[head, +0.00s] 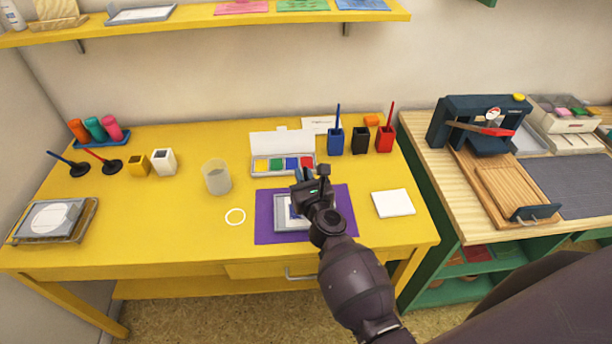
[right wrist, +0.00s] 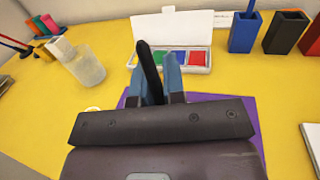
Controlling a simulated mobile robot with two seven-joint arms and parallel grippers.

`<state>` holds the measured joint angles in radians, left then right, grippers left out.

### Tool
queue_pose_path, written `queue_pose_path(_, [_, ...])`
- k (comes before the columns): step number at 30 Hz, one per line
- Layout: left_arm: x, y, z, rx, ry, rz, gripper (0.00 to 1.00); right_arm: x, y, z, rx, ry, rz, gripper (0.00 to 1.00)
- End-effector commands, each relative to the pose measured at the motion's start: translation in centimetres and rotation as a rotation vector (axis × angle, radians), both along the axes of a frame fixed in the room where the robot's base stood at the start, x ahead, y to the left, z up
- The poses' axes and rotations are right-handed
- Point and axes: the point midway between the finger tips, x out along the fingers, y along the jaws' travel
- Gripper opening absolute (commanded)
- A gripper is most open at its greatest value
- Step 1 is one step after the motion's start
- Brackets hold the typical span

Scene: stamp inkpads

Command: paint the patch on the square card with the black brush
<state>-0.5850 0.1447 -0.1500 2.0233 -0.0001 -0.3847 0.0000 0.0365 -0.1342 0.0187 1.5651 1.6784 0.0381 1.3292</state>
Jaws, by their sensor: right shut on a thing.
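My right gripper (head: 312,186) is over the purple mat, and its arm hides part of what lies there. In the right wrist view its blue fingers (right wrist: 160,78) are shut on the black brush (right wrist: 148,66), whose dark handle sticks up and leans slightly. The brush tip is hidden. On the purple mat (head: 340,205) lies a grey frame (head: 279,213) with a pale card showing a dark blue patch (head: 292,209), partly covered by my gripper. The black holder (head: 361,140) at the back shows no brush. My left gripper is out of view.
A paint box (head: 283,164) with several colours stands open behind the mat. A clear cup (head: 216,178) and a white ring (head: 235,216) are to the left. A white square (head: 393,203) lies at right. Blue (head: 336,141) and red (head: 385,139) holders stand behind.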

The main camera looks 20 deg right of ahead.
Motion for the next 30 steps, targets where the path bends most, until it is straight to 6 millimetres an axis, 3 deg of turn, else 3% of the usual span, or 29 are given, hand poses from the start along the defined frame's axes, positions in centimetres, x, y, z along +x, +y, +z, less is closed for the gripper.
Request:
queue_pose_path(17, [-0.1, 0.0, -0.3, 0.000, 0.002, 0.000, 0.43, 0.4, 1.4, -0.1, 0.000, 0.001, 0.001, 0.00])
queue_pose_path(30, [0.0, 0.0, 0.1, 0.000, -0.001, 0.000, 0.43, 0.1, 0.3, 0.1, -0.001, 0.000, 0.000, 0.00])
